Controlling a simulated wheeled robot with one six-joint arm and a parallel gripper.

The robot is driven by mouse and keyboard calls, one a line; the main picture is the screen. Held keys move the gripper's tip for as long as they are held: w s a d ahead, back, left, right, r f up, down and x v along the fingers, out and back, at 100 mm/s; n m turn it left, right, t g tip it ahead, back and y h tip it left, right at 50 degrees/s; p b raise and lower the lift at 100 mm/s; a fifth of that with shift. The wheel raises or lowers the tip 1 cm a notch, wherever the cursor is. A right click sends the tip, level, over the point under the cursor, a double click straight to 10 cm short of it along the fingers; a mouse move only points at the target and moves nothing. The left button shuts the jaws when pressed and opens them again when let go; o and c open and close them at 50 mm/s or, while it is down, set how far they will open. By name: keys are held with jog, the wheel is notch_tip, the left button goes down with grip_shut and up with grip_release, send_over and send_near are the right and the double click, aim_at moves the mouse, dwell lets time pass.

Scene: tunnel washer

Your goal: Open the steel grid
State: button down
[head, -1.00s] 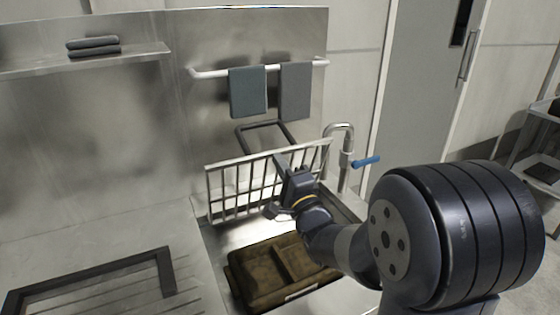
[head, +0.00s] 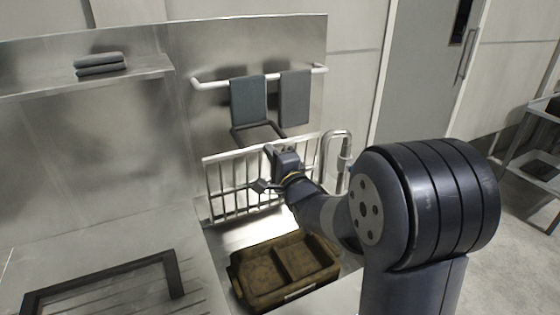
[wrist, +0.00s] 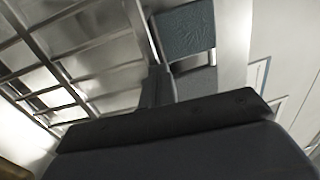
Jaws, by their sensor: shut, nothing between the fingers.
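The steel grid (head: 232,186) stands raised, close to upright, at the back of the sink basin in the head view. It also shows at the left of the wrist view (wrist: 62,62). My gripper (head: 268,152) is at the grid's upper edge, right of its middle. Its fingers are shut with nothing between them. In the wrist view the fingers (wrist: 158,85) point up toward the hanging towels, beside the grid. I cannot tell whether they touch the grid.
A brown divided tray (head: 240,283) lies in the basin below the grid. A tap (head: 345,142) stands to the right. A dark frame (head: 100,272) lies on the left drainboard.

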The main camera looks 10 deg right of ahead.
jog(key=g+p, duration=0.2)
jog(key=p, duration=0.5)
send_near(251, 126)
jog(key=x, duration=0.3)
jog(key=shift+w+a+r+g+h+p, duration=0.15)
jog(key=shift+w+g+h+p, duration=0.1)
jog(key=shift+w+p, duration=0.25)
jog(key=shift+w+a+r+g+h+p, duration=0.15)
jog(key=shift+w+a+g+h+p, duration=0.15)
jog(key=shift+p, duration=0.35)
